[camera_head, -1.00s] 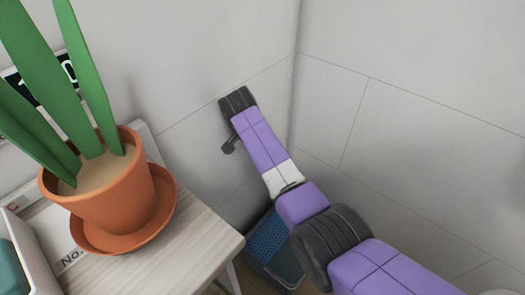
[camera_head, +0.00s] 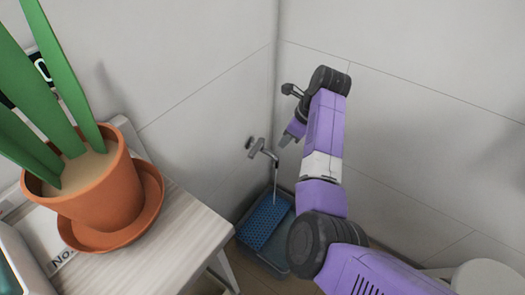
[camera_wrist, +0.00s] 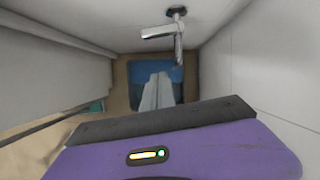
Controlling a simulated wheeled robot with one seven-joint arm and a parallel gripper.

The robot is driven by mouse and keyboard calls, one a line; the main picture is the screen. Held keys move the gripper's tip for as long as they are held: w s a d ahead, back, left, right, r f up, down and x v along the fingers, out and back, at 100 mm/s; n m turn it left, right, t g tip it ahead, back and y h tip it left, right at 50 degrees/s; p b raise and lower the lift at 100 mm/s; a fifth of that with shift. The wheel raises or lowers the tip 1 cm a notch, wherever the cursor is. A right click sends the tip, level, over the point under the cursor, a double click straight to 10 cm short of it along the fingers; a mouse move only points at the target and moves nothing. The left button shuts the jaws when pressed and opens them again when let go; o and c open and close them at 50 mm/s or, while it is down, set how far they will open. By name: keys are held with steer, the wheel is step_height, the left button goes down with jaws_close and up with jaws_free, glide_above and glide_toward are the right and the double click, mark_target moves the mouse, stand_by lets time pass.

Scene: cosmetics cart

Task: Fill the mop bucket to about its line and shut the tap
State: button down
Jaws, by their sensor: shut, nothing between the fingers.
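The grey wall tap (camera_head: 262,150) is near the room corner in the head view. A thin pale stream (camera_head: 275,185) runs down from its spout towards the bucket. The mop bucket (camera_head: 273,262), with a blue perforated insert (camera_head: 264,222), stands on the floor below; its water level and line cannot be made out. My gripper (camera_head: 288,135) is shut and empty, right of and above the tap in the picture. In the wrist view its pale fingers (camera_wrist: 158,78) overlap the blue bucket area (camera_wrist: 138,72), and the tap (camera_wrist: 165,32) is above them, apart from the fingers.
A potted plant (camera_head: 95,195) in a terracotta pot and saucer stands on a pale wooden surface (camera_head: 165,240) at the left. Walls meet close behind the tap. A white rounded object (camera_head: 487,277) is at the lower right.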

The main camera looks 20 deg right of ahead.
mark_target(257, 148)
steer(key=w+a+f+b, duration=0.5)
steer(key=f, duration=0.4)
steer(key=shift+w+a+f+m, duration=0.15)
steer(key=shift+w+f+m, duration=0.05)
steer(key=shift+w+m, duration=0.1)
steer(key=shift+r, duration=0.1)
